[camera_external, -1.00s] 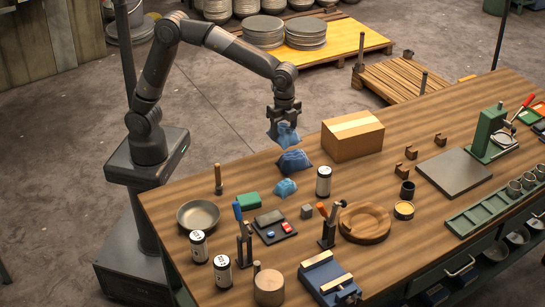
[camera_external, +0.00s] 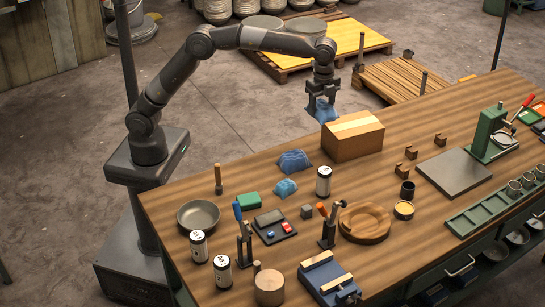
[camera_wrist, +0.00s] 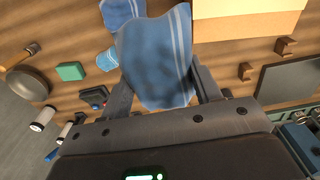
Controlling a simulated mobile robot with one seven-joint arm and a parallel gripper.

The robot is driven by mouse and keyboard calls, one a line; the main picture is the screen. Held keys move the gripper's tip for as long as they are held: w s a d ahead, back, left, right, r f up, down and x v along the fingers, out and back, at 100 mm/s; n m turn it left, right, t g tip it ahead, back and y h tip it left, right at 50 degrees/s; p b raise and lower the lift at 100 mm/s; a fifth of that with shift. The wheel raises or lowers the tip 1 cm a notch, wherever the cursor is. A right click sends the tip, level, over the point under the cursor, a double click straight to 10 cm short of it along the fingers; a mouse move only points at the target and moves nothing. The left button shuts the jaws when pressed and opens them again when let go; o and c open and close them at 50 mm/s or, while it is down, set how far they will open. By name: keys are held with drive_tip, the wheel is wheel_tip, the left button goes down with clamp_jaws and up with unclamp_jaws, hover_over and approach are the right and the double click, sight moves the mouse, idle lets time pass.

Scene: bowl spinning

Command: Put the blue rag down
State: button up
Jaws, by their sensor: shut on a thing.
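My gripper (camera_external: 322,98) is shut on a blue rag (camera_external: 321,111), which hangs from the jaws above and behind the cardboard box (camera_external: 352,138) in the external view. In the wrist view the held rag (camera_wrist: 157,55) is blue with pale stripes and fills the space between the fingers. Two more blue rags lie crumpled on the wooden bench: a larger one (camera_external: 294,161) left of the box and a smaller one (camera_external: 286,188) in front of it. Both also show partly behind the held rag in the wrist view.
The box stands near the bench's back edge. A white canister (camera_external: 323,181), a metal pan (camera_external: 198,215), a green block (camera_external: 248,200) and a wooden ring (camera_external: 366,222) stand nearer the front. Bare bench (camera_external: 450,115) shows right of the box.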

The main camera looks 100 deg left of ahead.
hover_over(336, 124)
drive_tip(key=f, duration=0.7)
drive_tip(key=shift+d, duration=0.2)
drive_tip(key=shift+a+f, duration=0.1)
drive_tip(key=shift+a, duration=0.05)
drive_tip(key=shift+f, duration=1.9)
drive_tip(key=shift+f, duration=0.15)
drive_tip(key=o, duration=1)
